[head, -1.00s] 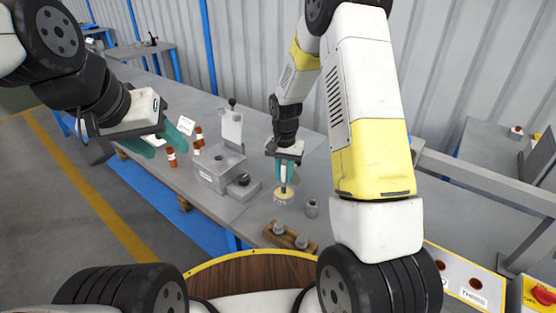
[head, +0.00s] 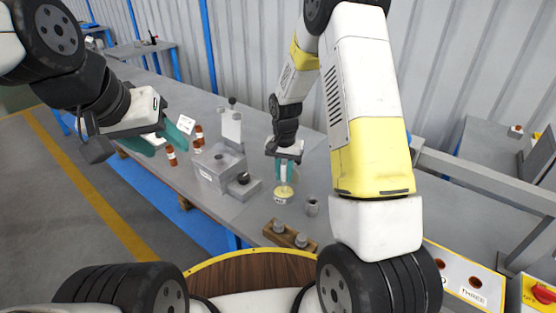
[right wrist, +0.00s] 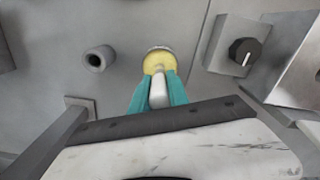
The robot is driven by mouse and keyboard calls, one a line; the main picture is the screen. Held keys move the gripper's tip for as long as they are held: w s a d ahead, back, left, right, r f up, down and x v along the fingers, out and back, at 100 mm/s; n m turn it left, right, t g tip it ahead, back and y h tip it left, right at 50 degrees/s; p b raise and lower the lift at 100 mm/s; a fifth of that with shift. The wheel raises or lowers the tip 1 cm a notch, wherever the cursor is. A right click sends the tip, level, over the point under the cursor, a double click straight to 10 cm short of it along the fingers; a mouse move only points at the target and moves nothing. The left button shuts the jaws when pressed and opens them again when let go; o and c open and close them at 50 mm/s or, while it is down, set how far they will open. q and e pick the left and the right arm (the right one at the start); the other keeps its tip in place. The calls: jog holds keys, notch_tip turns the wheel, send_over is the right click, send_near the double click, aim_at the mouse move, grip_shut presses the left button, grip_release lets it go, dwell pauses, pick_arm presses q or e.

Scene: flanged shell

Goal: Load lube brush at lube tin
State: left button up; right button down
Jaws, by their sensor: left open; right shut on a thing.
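The lube tin (head: 284,196) is a small round tin with yellow contents and a label, standing on the bench. It also shows in the right wrist view (right wrist: 157,60). My right gripper (head: 285,174) is directly above it, pointing down, with teal fingers shut on the lube brush (right wrist: 158,94). The brush has a pale handle; its lower end is at the yellow contents, and its tip is hidden, so I cannot tell how deep it sits. My left gripper (head: 173,138) is open and empty, well to the left over the bench's front edge.
A grey block fixture (head: 220,170) with a black knob (head: 243,178) stands left of the tin. A hollow metal cylinder (head: 312,207) is close on the right. A wooden holder (head: 290,237) with metal pieces lies in front.

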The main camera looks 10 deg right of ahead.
aim_at(285, 163)
jog(key=shift+r, duration=3.45)
